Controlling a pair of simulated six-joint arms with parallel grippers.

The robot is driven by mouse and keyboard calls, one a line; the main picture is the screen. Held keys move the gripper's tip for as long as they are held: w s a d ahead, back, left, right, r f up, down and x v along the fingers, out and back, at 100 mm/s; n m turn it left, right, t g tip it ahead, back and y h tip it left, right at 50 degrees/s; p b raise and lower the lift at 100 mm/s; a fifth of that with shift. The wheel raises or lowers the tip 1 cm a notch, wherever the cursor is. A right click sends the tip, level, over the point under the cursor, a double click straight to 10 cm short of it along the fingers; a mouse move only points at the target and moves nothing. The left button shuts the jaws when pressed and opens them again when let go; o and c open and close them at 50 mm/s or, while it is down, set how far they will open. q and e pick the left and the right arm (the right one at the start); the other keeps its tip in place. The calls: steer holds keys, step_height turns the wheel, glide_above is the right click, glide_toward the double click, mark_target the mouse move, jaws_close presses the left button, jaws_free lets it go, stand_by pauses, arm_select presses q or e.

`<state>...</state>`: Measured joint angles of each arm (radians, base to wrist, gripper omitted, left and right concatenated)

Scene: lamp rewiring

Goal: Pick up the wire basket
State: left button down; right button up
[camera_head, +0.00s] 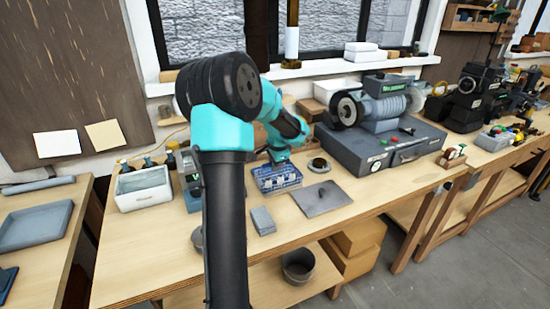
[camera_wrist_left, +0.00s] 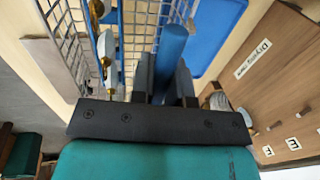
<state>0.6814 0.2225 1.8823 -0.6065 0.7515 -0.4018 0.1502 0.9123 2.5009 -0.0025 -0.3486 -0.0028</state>
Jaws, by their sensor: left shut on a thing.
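The wire basket (camera_head: 277,180) is a small blue-edged basket with white items in it, on or just above the middle of the workbench. In the left wrist view its wire mesh (camera_wrist_left: 62,40) fills the upper left, with white and brass pieces inside. My left gripper (camera_head: 278,156) is at the basket's far side, reaching over the bench. In the left wrist view the dark fingers (camera_wrist_left: 163,78) are closed around a blue bar of the basket. I cannot tell whether the basket is clear of the bench. My right gripper is not in view.
A white bin (camera_head: 143,190) stands to the left. A grey plate (camera_head: 321,198) and a small grey block (camera_head: 263,221) lie near the basket. A bench grinder (camera_head: 378,105) on a grey case is to the right. The bench's front left is clear.

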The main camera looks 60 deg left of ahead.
arm_select(q)
steer(key=shift+s+d+r, duration=0.1)
steer(key=shift+s+d, duration=0.25)
steer(key=shift+d, duration=0.3)
steer(key=shift+s+d, duration=0.35)
steer(key=shift+d, duration=0.3)
steer(key=shift+a+r, duration=0.1)
steer(key=shift+a, duration=0.05)
